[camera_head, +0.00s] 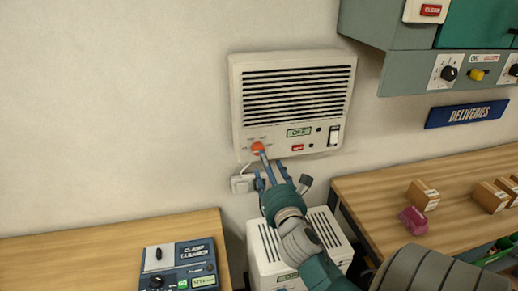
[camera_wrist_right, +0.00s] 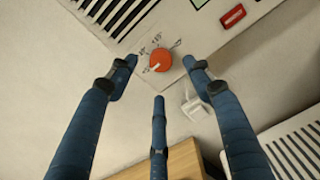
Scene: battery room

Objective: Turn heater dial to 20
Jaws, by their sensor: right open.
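The heater (camera_head: 240,95) is a cream wall unit with dark slots and a small display (camera_head: 299,132) that reads OFF. Its round orange-red dial (camera_head: 257,147) is at the lower left of the panel. In the right wrist view the dial (camera_wrist_right: 161,60) shows a white pointer mark towards its lower left, with small printed marks around it that are too blurred to read. My right gripper (camera_head: 265,168) is open in front of the dial. In the wrist view its fingers spread around the dial's position, with no clear contact. My left gripper is not in view.
A red button (camera_head: 297,148) and a rocker switch (camera_head: 334,135) sit right of the dial. A plug (camera_head: 242,184) is on the wall below. A second cream unit (camera_head: 262,250) stands underneath. Wooden tables lie left (camera_head: 60,250) and right (camera_head: 370,190); a cabinet (camera_head: 400,70) hangs upper right.

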